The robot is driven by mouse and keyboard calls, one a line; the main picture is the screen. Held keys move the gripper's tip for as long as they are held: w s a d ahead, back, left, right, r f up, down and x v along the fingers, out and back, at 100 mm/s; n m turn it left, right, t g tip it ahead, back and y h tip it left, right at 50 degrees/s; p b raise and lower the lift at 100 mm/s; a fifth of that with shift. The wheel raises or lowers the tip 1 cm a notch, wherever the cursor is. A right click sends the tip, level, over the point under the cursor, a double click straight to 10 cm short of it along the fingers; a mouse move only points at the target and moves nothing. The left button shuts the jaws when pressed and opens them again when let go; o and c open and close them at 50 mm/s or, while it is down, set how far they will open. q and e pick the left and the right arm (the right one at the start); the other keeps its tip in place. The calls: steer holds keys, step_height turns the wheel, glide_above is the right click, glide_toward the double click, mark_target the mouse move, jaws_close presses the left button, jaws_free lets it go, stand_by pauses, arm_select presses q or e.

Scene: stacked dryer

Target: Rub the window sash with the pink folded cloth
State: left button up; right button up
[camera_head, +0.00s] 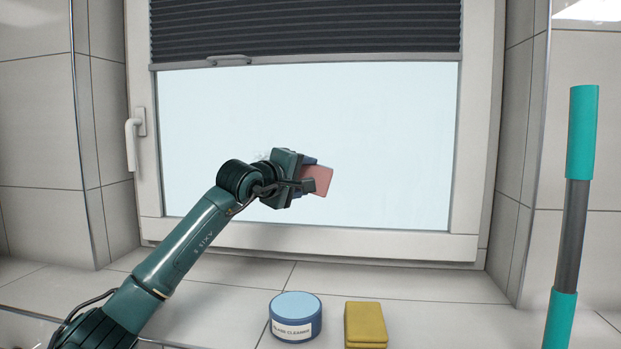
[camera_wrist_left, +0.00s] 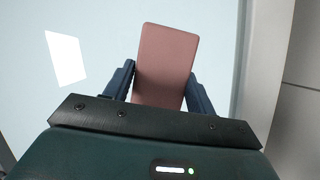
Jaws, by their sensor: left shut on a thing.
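The window sash (camera_head: 300,240) is a pale frame around a light pane (camera_head: 390,130), with a white handle (camera_head: 134,135) on its left side. My left gripper (camera_head: 308,181) is in front of the lower middle of the pane, shut on the pink folded cloth (camera_head: 319,180). In the left wrist view the cloth (camera_wrist_left: 165,62) stands out between the two fingers (camera_wrist_left: 160,90), with the pale pane behind it. I cannot tell whether the cloth touches the pane. My right gripper is in neither view.
A dark pleated blind (camera_head: 305,30) covers the top of the window. On the tiled ledge below stand a round blue glass cleaner tin (camera_head: 295,310) and a yellow sponge-like block (camera_head: 366,325). A teal and grey pole (camera_head: 577,200) stands at the right.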

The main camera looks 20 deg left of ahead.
arm_select(q)
steer(key=s+a, duration=0.2)
steer(key=a, duration=0.9)
steer(key=shift+s+a, duration=0.35)
stand_by(0.5)
